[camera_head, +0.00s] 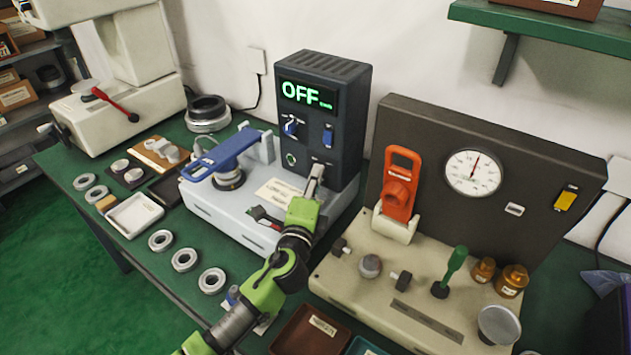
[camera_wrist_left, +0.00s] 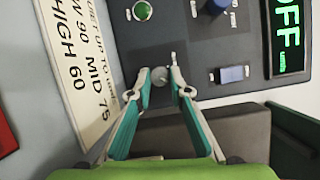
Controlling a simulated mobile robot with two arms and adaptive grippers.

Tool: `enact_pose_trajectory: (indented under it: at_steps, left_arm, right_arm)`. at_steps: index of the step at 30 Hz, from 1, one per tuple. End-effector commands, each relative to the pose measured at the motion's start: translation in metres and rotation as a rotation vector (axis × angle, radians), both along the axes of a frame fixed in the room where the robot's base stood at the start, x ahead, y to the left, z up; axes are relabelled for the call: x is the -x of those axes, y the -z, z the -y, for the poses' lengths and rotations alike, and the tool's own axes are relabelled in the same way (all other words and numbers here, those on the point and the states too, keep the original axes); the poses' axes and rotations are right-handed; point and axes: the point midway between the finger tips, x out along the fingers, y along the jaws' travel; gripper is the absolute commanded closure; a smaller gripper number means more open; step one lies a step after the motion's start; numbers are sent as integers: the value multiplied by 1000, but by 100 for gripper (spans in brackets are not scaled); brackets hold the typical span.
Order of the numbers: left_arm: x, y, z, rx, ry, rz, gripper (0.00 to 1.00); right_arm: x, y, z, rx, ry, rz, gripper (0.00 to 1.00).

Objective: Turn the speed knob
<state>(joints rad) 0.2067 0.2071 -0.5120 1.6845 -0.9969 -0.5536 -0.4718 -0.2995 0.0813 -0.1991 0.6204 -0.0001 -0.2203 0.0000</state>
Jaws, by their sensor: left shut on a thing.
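A dark control box (camera_head: 345,90) has a green display (camera_head: 310,94) reading OFF. A small grey knob (camera_wrist_left: 159,75) sits low on its front panel, with a short white mark beside it. My left gripper (camera_head: 314,176) reaches up to the panel in the head view. In the wrist view my left gripper (camera_wrist_left: 160,82) has its fingertips on either side of this knob, shut on it. Fingers partly hide the knob's sides, and the head view does not show it clearly. My right gripper is not in view.
A white card (camera_wrist_left: 80,60) lists LOW, MID and HIGH values. A blue-handled clamp (camera_head: 222,155) stands left. A gauge unit (camera_head: 430,125) stands right.

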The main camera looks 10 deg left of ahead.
Motion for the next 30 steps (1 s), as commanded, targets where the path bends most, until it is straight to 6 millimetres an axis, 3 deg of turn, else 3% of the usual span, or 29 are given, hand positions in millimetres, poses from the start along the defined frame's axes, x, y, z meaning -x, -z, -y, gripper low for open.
enact_pose_trajectory:
  at_steps: [9,10,12,23,30]
  left_arm:
    - [0,-1,0,-4,1,2,100]
    - [0,-1,0,-4,1,2,76]
    - [0,-1,0,-3,0,2,65]
    - [2,0,0,-2,0,0,65]
    - [38,2,0,0,2,-3,65]
  right_arm:
    - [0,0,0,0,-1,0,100]
    - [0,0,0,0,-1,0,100]
    - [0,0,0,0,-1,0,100]
    - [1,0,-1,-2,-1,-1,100]
    - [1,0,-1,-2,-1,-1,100]
